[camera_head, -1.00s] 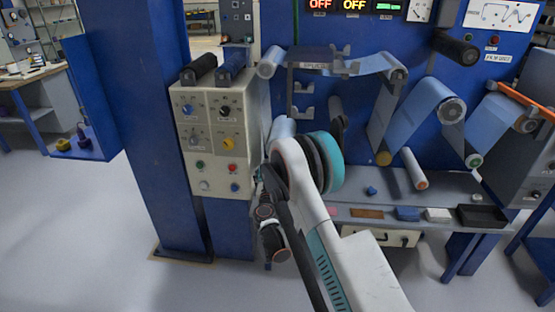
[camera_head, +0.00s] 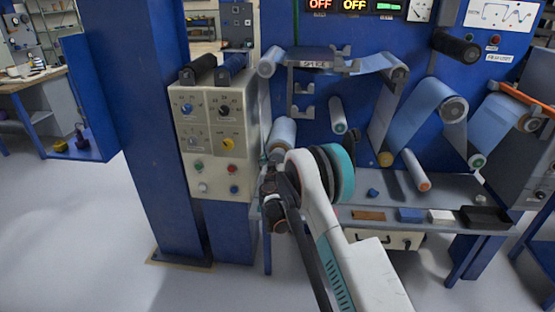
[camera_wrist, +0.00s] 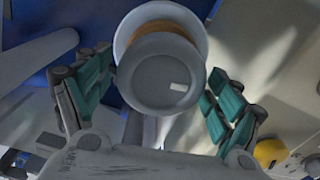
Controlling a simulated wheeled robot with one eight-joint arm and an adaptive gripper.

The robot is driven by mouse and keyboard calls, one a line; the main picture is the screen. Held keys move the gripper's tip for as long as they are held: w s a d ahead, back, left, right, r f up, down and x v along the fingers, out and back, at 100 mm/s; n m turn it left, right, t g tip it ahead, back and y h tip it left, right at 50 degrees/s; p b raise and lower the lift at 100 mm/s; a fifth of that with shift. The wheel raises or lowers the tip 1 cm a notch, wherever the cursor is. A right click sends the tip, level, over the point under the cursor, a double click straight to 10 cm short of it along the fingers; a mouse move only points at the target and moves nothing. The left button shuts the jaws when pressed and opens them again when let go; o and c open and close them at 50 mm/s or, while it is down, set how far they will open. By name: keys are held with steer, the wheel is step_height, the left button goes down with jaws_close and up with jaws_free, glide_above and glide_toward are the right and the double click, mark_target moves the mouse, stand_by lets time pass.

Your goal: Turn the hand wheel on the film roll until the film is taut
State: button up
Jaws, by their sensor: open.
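A pale grey, round-ended knob (camera_wrist: 160,72), which looks like the hand wheel, fills the upper middle of the wrist view. It has a small white patch on its face. Behind it are a pale flange and a tan ring. My gripper (camera_wrist: 162,68) is open, with teal-padded fingers on the left and right of the knob. A gap shows on the right; I cannot tell whether the left finger touches. In the head view, the blue-grey film roll (camera_head: 283,132) sits low beside the control box, partly hidden by my arm. My gripper (camera_head: 272,192) there is mostly hidden.
The control box (camera_head: 212,138) with knobs and buttons stands close on the left. Blue film (camera_head: 390,105) runs over several rollers to the right. A shelf (camera_head: 440,187) below holds small blocks and a black tray (camera_head: 485,217). A yellow knob (camera_wrist: 268,152) shows lower right in the wrist view.

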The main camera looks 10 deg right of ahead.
steer(key=c, duration=1.1)
steer(key=shift+n, duration=0.4)
steer(key=n, duration=0.4)
steer(key=shift+a+n, duration=0.2)
steer(key=shift+n, duration=0.1)
steer(key=n, duration=0.4)
steer(key=shift+f, duration=0.15)
steer(key=shift+a+n, duration=0.1)
steer(key=shift+n, duration=0.2)
steer(key=o, duration=1.1)
steer(key=shift+w, duration=0.1)
